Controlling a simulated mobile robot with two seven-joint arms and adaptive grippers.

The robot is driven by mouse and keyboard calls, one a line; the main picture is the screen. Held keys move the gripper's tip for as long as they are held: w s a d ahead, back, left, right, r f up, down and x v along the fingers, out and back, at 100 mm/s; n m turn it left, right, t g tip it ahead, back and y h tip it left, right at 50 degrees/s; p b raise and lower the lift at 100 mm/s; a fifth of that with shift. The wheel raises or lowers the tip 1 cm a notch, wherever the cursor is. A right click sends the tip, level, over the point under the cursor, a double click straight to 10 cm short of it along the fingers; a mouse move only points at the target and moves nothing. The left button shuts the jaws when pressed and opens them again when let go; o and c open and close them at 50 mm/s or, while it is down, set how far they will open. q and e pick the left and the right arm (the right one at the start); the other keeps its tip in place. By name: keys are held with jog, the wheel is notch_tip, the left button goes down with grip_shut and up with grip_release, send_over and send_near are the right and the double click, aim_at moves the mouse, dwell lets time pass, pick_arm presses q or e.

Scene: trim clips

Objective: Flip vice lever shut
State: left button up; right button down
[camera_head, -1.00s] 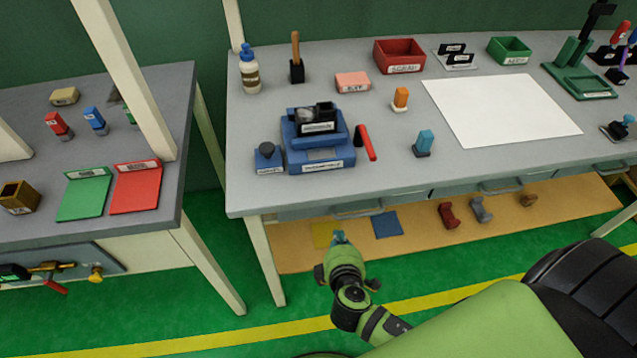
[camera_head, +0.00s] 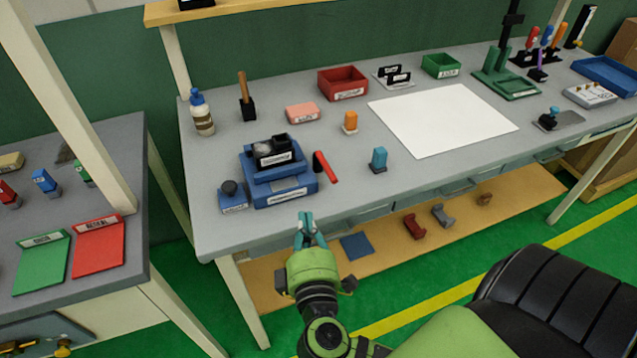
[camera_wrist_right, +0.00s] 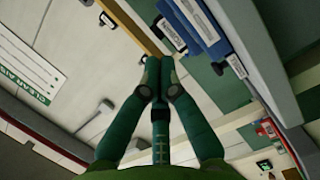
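The blue vice (camera_head: 279,176) sits near the front left of the grey workbench, with a labelled black and grey part on top. Its red lever (camera_head: 325,167) stands at its right side and slants toward the front edge. My right gripper (camera_head: 307,220) is in front of the bench edge, below the vice and lever, and touches neither. In the right wrist view its fingers (camera_wrist_right: 159,68) are together with nothing between them. The blue vice (camera_wrist_right: 200,28) shows at the top there; I cannot make out the lever. My left gripper is not in view.
A blue block with a black knob (camera_head: 232,197) stands left of the vice. A teal-topped stamp (camera_head: 379,160) stands right of the lever. The bench front edge (camera_head: 262,243) lies close to my gripper. A white sheet (camera_head: 440,119) lies to the right.

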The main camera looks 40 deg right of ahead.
jog(key=p+x, duration=0.1)
jog(key=x, duration=0.3)
jog(key=p+x, duration=0.2)
jog(key=x, duration=0.3)
jog(key=shift+w+d+r, duration=0.15)
jog(key=shift+w+d, duration=0.1)
jog(key=d, duration=0.1)
jog(key=d+f+p, duration=0.1)
jog(key=d, duration=0.1)
jog(key=shift+s+p, duration=0.15)
jog(key=shift+p, duration=0.15)
jog(key=shift+s+d, duration=0.15)
jog(key=shift+d, duration=0.35)
jog(key=shift+f, duration=0.15)
